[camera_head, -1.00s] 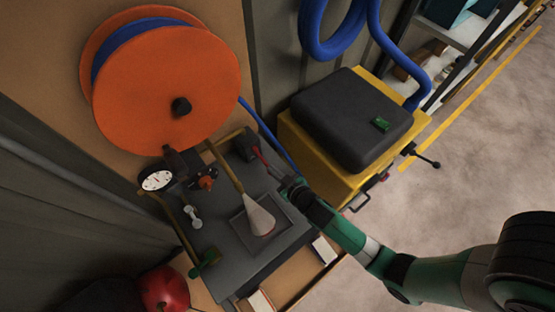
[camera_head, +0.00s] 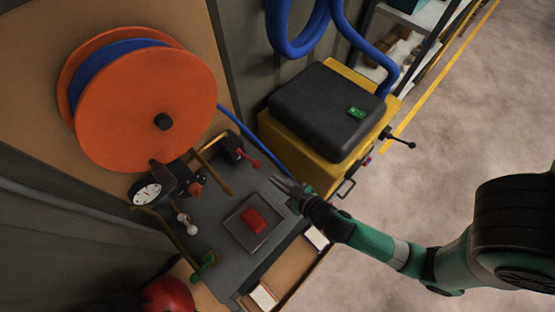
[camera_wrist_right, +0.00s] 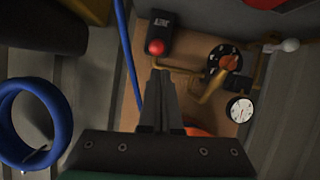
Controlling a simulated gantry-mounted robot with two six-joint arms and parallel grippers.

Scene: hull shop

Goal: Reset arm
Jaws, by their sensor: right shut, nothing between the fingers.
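My right gripper (camera_head: 286,186) reaches in from the right over the dark bench top, with its fingers together and empty. In the right wrist view its fingers (camera_wrist_right: 160,85) point up the picture toward a black box (camera_wrist_right: 160,30) with a red knob (camera_wrist_right: 155,47). In the head view the red-tipped lever (camera_head: 256,163) of this box lies left of and beyond the fingertips, apart from them. A red block (camera_head: 254,221) sits in a shallow square tray (camera_head: 232,228) below a brass pipe (camera_head: 213,173). My left gripper is not in view.
A big orange hose reel (camera_head: 140,115) hangs at upper left. A dial gauge (camera_head: 146,191) and small valves stand at the bench's left. A yellow cart (camera_head: 300,150) with a black case (camera_head: 325,105) stands behind my right arm. Floor at right is clear.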

